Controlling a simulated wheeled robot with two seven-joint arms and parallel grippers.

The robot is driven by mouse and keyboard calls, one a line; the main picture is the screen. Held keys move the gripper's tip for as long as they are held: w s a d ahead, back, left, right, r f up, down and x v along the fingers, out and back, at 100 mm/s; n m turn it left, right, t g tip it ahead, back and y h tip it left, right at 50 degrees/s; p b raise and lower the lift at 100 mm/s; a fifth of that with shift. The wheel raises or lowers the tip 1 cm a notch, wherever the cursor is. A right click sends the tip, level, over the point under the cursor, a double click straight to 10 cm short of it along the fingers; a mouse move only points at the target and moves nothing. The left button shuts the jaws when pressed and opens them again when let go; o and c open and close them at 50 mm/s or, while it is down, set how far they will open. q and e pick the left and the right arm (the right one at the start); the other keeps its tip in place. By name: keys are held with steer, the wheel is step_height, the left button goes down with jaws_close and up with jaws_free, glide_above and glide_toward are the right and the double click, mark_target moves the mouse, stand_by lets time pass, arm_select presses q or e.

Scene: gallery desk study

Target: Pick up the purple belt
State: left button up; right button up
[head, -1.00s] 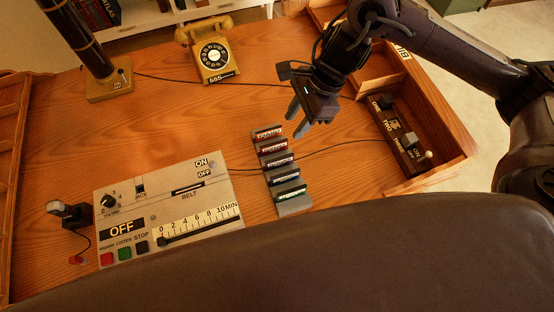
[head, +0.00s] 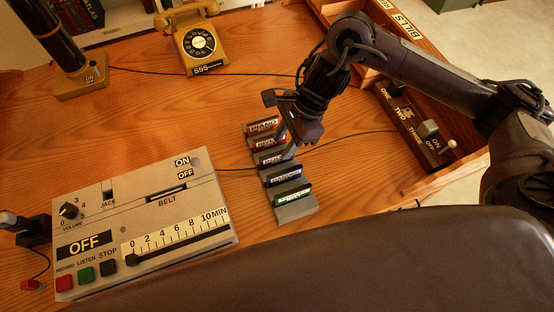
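A grey stepped rack (head: 296,212) on the desk holds several small belts with coloured labels. From back to front they include a red-dark one marked PIANO (head: 263,127), a red one (head: 268,143), a dark purplish one (head: 272,159), a dark blue one (head: 284,175) and a green one (head: 292,194). The purplish one looks like the purple belt, but its label is small and partly covered. My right gripper (head: 287,146) points down over the rack, its fingers at the red and purplish belts. Its fingertips are partly hidden, so contact and opening are unclear. My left gripper is out of view.
A grey recorder (head: 140,225) with a BELT slot (head: 167,191) stands front left. A yellow telephone (head: 200,45) and a dark cylinder on a yellow base (head: 82,85) stand at the back. A switch box (head: 410,120) is at right. Cords cross the desk.

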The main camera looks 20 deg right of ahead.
mark_target(278, 153)
steer(key=shift+p+x, duration=0.65)
steer(key=shift+x, duration=1.7)
jaws_close()
